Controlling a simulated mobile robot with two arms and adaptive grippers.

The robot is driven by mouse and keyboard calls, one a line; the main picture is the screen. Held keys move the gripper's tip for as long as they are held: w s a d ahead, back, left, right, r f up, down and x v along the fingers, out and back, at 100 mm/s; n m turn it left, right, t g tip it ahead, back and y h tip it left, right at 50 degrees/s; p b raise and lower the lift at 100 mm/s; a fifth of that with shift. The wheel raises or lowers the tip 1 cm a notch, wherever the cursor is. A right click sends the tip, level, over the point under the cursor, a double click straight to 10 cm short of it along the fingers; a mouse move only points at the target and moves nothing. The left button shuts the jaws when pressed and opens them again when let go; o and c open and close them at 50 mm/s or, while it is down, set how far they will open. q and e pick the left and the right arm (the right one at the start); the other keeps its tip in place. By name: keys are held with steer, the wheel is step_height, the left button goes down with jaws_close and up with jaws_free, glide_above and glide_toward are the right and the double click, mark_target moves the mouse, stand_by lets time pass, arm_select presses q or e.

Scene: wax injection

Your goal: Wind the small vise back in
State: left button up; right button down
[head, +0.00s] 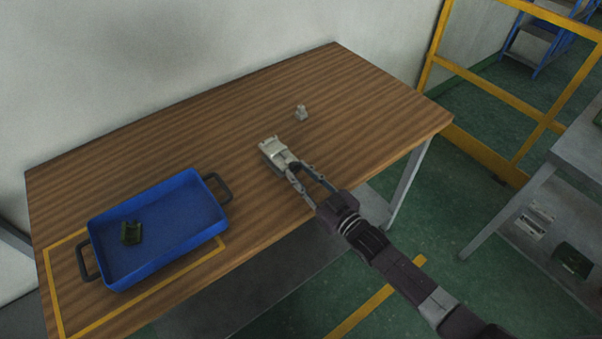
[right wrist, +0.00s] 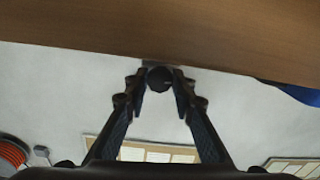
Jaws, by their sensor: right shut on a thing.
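The small vise (head: 272,149) is a pale metal block on the wooden table, near the middle of the head view. My right gripper (head: 300,172) comes in from the lower right and meets the vise at its near end. In the right wrist view, its two fingers (right wrist: 159,88) are shut on a round dark knob (right wrist: 159,76) by the table. The fingers hide part of the vise's near end, and how far its jaws stand apart is too small to tell. My left gripper is not in view.
A blue tray (head: 208,192) with a dark green piece (head: 131,233) in it stands at the left of the table (head: 200,140). A small grey part (head: 301,112) stands behind the vise. The table's right end is clear. A yellow rail (head: 485,83) stands beyond.

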steer(key=shift+f+m, duration=0.1)
steer(key=shift+m, duration=0.2)
steer(key=c, duration=1.6)
jaws_free()
steer(key=v, duration=1.2)
